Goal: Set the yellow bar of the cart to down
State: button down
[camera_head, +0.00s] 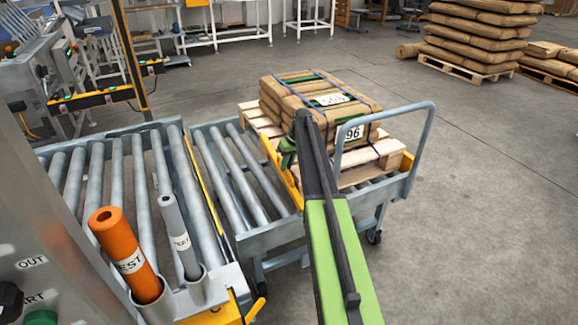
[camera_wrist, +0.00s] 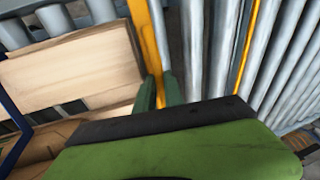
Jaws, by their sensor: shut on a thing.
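The cart (camera_head: 270,243) is a grey roller cart with a tubular handle on its right. Its yellow bar (camera_head: 280,172) runs across the rollers along the left edge of a loaded pallet, and appears raised above the rollers. In the wrist view the yellow bar (camera_wrist: 146,38) comes down from the top edge to my fingers. My gripper (camera_head: 288,152) is at the bar, partly hidden by my arm in the head view. In the wrist view its green fingers (camera_wrist: 160,92) sit on either side of the bar, shut on it.
The wooden pallet (camera_head: 362,176) bears strapped brown sacks (camera_head: 315,97) right beside the bar. A roller conveyor (camera_head: 135,165) stands left of the cart, with orange (camera_head: 122,250) and grey (camera_head: 178,235) tubes in holders at its front.

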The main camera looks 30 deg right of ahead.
jog(key=shift+d, duration=0.35)
jog(key=c, duration=1.6)
grip_release()
jog(key=shift+o, duration=0.7)
jog(key=shift+a, duration=0.2)
jog(key=shift+r, duration=0.1)
jog(key=shift+r, duration=0.1)
jog(key=p+v, duration=1.7)
